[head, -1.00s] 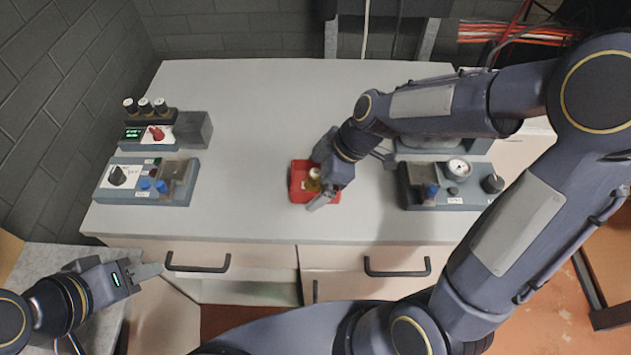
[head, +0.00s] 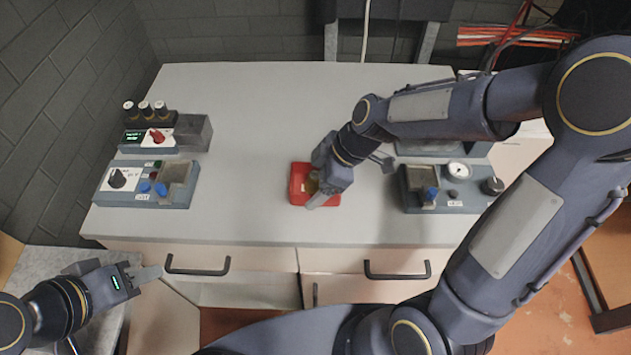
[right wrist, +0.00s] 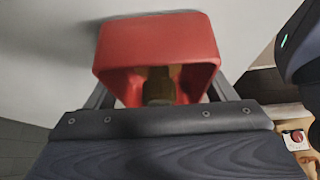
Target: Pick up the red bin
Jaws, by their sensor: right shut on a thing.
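The red bin (head: 299,187) is on or just above the grey worktop (head: 250,110), near its front middle. My right gripper (head: 318,195) is at the bin and covers its right part in the head view. In the right wrist view the bin (right wrist: 157,40) sits between the two fingers, one along each side, and they are shut on it. A dark brass-coloured piece (right wrist: 159,85) shows inside the bin. I cannot tell whether the bin touches the worktop.
A control box with knobs (head: 147,183) stands at the worktop's left, with another panel (head: 160,137) behind it. A gauge box (head: 445,190) stands right of the bin. Drawers with black handles (head: 198,268) are below the front edge. The worktop's middle and back are clear.

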